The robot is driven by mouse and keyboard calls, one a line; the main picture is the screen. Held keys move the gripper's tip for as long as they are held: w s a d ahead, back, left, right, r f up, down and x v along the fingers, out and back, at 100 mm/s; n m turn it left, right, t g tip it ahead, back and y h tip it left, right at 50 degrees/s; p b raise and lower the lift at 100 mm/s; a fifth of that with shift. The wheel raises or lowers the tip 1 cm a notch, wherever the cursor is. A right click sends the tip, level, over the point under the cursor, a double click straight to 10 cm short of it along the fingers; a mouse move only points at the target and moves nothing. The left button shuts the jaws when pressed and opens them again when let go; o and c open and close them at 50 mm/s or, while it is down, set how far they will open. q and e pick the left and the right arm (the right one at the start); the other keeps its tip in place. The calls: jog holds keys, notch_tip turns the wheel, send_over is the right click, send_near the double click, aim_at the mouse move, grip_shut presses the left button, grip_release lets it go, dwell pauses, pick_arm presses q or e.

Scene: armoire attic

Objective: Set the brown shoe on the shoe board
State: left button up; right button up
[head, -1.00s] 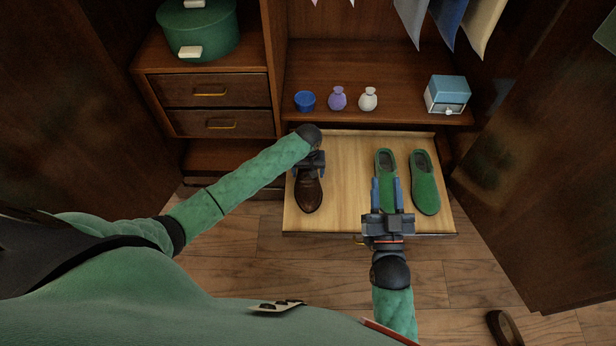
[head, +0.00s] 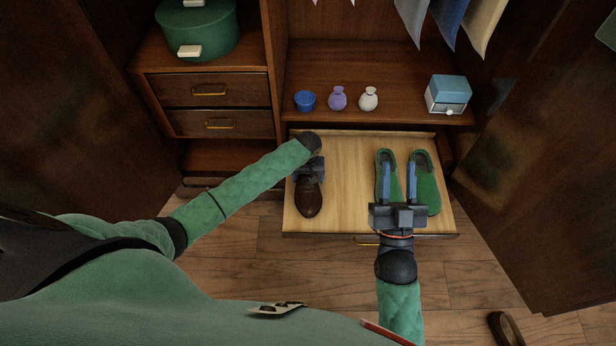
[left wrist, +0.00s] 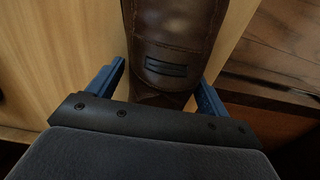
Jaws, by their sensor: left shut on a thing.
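A brown leather shoe (head: 309,200) is at the left part of the pale wooden shoe board (head: 345,190), toe toward me. Whether its sole touches the board I cannot tell. My left gripper (head: 309,176) is shut on it from above. In the left wrist view the blue fingers sit on either side of the brown shoe (left wrist: 172,45). My right gripper (head: 398,182) is open, with its fingers apart over the pair of green shoes (head: 428,190) on the right of the board; whether it touches them is unclear.
Another brown shoe (head: 504,328) lies on the floor at bottom right. A shelf behind the board holds a blue cup (head: 305,101), two small vases (head: 338,98) and a blue box (head: 448,95). Wardrobe doors flank both sides. The board's middle is bare.

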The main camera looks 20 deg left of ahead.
jog(key=shift+w+f, duration=0.1)
jog(key=shift+f, duration=0.1)
pick_arm(q)
jog(key=o, duration=1.2)
pick_arm(e)
jog(key=shift+f, duration=0.3)
pick_arm(q)
jog(key=shift+r, duration=0.2)
notch_tip(320, 180, up, 6)
jog(key=shift+f+p, duration=0.15)
jog(key=shift+p, duration=0.5)
notch_tip(320, 180, up, 6)
jog(key=shift+p, duration=0.55)
pick_arm(e)
notch_tip(320, 180, down, 26)
jog(key=s+a+g+h, duration=0.1)
jog(key=g+h, duration=0.1)
jog(key=g, duration=0.7)
jog(key=shift+s+r, duration=0.2)
jog(key=shift+s, duration=0.05)
